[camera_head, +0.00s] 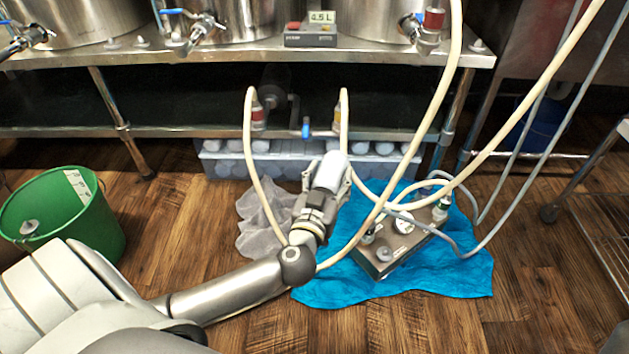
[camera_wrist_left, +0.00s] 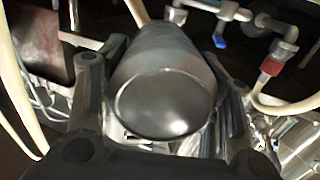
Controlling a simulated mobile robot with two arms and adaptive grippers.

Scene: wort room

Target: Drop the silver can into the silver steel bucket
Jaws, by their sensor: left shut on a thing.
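My left gripper (camera_head: 326,184) is shut on the silver can (camera_head: 332,170) and holds it in front of the low shelf. In the left wrist view the can (camera_wrist_left: 165,95) sits between the two fingers, with its round end facing the camera. I cannot make out a silver steel bucket in either view. The only bucket that shows clearly is a green one (camera_head: 112,232) on the floor at the left. My right gripper is in neither view.
Pale hoses (camera_head: 442,100) hang close to the held can. A blue cloth (camera_head: 450,275) with a steel pump unit (camera_head: 390,252) lies to the right, and a grey rag (camera_head: 258,228) to the left. A steel table (camera_head: 130,62) with large kettles stands behind. Wooden floor is clear between green bucket and rag.

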